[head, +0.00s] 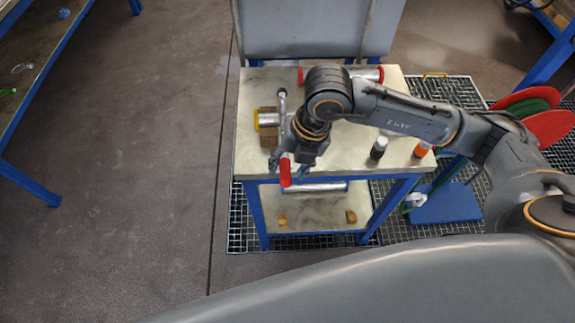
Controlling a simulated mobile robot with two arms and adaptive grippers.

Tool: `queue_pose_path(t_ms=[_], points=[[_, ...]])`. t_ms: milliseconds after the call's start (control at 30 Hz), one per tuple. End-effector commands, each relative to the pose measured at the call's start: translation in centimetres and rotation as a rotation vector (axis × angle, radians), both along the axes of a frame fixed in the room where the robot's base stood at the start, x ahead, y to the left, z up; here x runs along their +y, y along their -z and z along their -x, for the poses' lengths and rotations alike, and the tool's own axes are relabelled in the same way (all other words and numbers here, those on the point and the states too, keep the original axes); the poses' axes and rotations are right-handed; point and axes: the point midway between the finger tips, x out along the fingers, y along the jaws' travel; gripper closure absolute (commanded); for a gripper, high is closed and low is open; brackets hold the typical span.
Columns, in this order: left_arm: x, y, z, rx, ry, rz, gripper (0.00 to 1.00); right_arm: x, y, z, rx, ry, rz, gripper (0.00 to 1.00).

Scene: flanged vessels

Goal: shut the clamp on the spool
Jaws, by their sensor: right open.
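A short silver spool (268,119) with a yellow end lies on a brown wooden block at the left of the table top. A grey metal clamp part (282,102) stands up at the spool's right end; most of the clamp is hidden behind my right arm. A red handle (285,172), which looks like the clamp's lever, points toward the front edge of the table. My right gripper (288,166) is open, with its fingers about the red handle. I cannot tell whether they touch it. My left gripper is not in view.
A longer silver spool with red ends (367,73) lies at the back of the table (345,160). Another silver pipe (315,186) lies on the lower shelf.

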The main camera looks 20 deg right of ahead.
Motion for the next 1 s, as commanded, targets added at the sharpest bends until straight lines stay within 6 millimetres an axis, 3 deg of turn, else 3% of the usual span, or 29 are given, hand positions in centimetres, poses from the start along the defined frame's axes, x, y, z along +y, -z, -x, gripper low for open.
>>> queue_pose_path(t_ms=[167, 433, 667, 1000], points=[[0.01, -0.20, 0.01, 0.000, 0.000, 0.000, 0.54, 0.30, 1.13, -0.04, 0.000, -0.002, 0.000, 0.54], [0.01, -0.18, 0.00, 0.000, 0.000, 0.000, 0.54, 0.32, 1.27, -0.08, 0.000, -0.002, 0.000, 0.54], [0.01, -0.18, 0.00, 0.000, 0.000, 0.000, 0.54, 0.31, 1.24, -0.07, 0.000, -0.002, 0.000, 0.98], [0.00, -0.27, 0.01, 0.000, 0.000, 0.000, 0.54, 0.31, 1.11, -0.07, 0.007, -0.001, -0.002, 1.00]])
